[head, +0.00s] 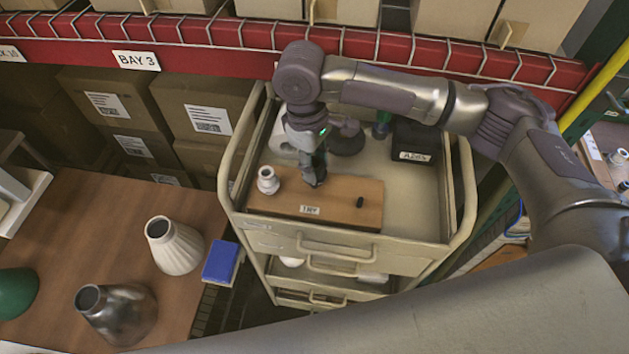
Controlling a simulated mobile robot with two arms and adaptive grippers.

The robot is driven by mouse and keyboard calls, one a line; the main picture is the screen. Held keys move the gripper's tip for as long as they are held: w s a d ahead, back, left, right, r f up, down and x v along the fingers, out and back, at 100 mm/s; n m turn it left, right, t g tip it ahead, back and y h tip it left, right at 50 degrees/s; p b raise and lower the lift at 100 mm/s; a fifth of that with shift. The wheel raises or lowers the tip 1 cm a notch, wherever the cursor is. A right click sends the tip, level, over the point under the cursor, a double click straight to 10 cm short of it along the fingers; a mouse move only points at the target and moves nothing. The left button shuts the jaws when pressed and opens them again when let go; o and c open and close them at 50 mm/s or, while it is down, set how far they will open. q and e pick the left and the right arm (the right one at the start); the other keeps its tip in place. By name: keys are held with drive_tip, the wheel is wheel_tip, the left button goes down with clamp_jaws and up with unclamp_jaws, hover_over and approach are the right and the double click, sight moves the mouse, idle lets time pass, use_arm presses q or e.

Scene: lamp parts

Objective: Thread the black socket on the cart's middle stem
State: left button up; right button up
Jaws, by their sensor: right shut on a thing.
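A wooden board (335,215) with a label on its front lies on the beige cart (405,240). My right gripper (315,176) points down over the middle of the board and is shut on a dark thing that looks like the black socket. The fingers and the socket blend together, so its outline is hard to make out. The middle stem is hidden under them, and I cannot tell whether the socket touches it. A white socket (268,180) stands at the board's left. A small black stem (360,202) stands bare at the right. My left gripper is not in view.
A black box (414,140) and a dark round base (347,141) stand behind the board on the cart. The brown table at left holds a white ribbed shade (175,246), a grey metallic shade (118,312) and a green shade (16,292). A blue box (221,261) sits by its edge.

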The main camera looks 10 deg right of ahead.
drive_tip(key=shift+f+p, duration=0.3)
drive_tip(key=shift+p, duration=0.3)
idle(1.1)
drive_tip(key=o, duration=0.6)
clamp_jaws()
drive_tip(key=shift+s+f+p, duration=0.25)
drive_tip(key=shift+f+p, duration=0.1)
drive_tip(key=shift+p, duration=0.15)
idle(0.5)
